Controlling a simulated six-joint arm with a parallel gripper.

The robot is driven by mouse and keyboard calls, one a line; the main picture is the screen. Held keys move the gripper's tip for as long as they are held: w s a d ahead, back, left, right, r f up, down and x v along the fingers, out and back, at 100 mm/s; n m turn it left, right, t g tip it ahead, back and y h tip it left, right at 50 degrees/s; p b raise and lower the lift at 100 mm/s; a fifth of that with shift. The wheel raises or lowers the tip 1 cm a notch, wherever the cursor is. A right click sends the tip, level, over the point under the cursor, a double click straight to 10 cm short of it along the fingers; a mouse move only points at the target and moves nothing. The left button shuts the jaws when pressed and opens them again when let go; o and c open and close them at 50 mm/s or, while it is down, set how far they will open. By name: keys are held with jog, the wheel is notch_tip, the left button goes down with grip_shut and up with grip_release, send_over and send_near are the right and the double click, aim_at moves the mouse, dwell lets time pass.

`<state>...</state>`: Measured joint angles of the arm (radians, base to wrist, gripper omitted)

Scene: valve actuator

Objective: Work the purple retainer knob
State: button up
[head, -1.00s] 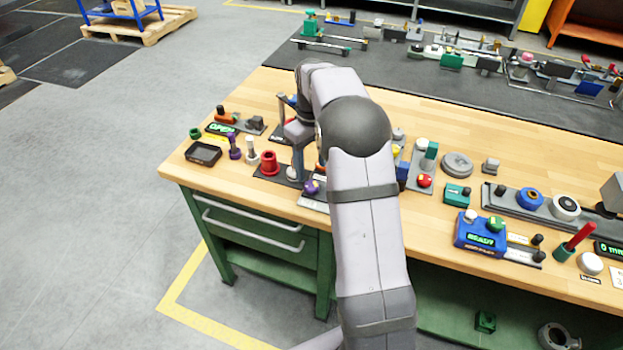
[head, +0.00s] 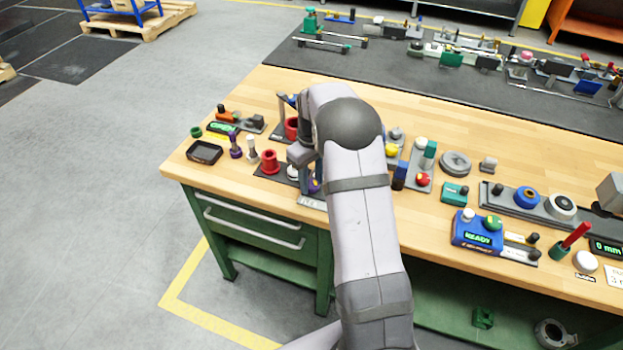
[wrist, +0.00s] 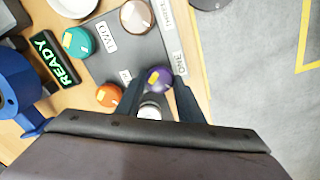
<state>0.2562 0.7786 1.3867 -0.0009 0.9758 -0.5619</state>
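The purple retainer knob (wrist: 158,79) is round with a small yellow mark and sits on a dark plate (wrist: 150,55), beside a label reading ONE. In the wrist view my gripper (wrist: 158,92) is open, with one finger on either side of the knob; I cannot tell whether either finger touches it. In the head view a bit of the purple knob (head: 314,186) shows beside my wrist, and my arm hides most of that plate.
The plate also bears an orange knob (wrist: 109,95), a teal knob (wrist: 77,42) and a brownish knob (wrist: 137,17). A silver round part (wrist: 150,110) lies between the finger bases. A READY display (wrist: 55,60) stands left. A red spool (head: 269,161) stands nearby.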

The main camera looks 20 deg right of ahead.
jog(key=c, duration=0.3)
jog(key=shift+m, duration=3)
jog(key=o, duration=1)
jog(key=shift+o, duration=0.2)
